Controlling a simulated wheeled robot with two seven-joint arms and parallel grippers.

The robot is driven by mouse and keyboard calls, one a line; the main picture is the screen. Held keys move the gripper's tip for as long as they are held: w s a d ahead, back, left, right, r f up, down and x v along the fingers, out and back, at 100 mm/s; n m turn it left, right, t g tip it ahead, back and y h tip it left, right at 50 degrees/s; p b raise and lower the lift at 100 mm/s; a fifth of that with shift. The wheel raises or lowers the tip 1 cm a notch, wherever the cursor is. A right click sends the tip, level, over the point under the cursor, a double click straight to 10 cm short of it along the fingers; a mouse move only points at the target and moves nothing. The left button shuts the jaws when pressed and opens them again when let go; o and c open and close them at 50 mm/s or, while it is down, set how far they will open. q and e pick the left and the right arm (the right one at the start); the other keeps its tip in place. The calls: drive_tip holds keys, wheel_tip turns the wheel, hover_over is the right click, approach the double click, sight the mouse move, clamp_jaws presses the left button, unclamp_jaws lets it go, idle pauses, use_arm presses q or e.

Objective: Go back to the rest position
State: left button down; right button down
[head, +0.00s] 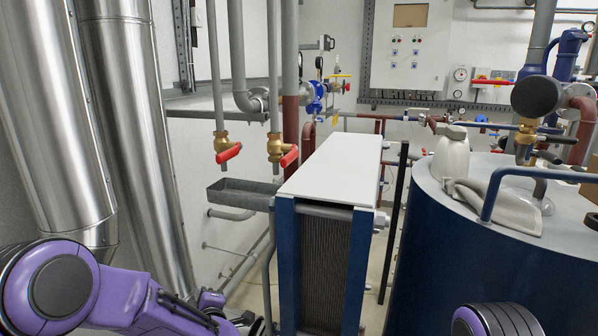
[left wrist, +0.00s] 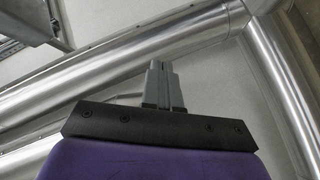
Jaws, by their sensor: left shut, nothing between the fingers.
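My left arm comes in at the lower left of the head view, purple with dark joints. Its gripper is not clearly seen there, at the bottom edge. In the left wrist view my left gripper (left wrist: 161,80) is shut, its two grey fingers together with nothing between them. It points towards a pale wall and metal ducts, touching nothing that I can see. Of my right arm only a purple and dark link shows at the bottom right of the head view. My right gripper is out of view.
The plate exchanger (head: 325,262) with its white top stands in the middle. A blue tank (head: 445,255) with a cloth (head: 497,206) and a white bottle (head: 451,155) on top is at right. Metal ducts (head: 128,130) stand at left. Red-handled valves (head: 228,153) hang near a grey tray (head: 240,190).

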use_arm(q)
drive_tip(key=s+f+m+g+h, duration=0.3)
drive_tip(key=s+f+m, duration=0.3)
drive_tip(key=s+f, duration=0.6)
drive_tip(key=s+a+f+m+g, duration=0.1)
drive_tip(key=s+f, duration=0.3)
drive_tip(key=s, duration=0.5)
drive_tip(key=s+a+f+m+g, duration=0.2)
drive_tip(key=s+a+f+g, duration=0.1)
drive_tip(key=s, duration=0.7)
drive_tip(key=s+a+f+m+g, duration=0.2)
drive_tip(key=s+f, duration=0.4)
drive_tip(key=s, duration=0.4)
drive_tip(key=shift+s+f+g+h, duration=0.15)
drive_tip(key=shift+f+g+h, duration=0.2)
drive_tip(key=shift+g, duration=0.35)
drive_tip(key=shift+r, duration=0.1)
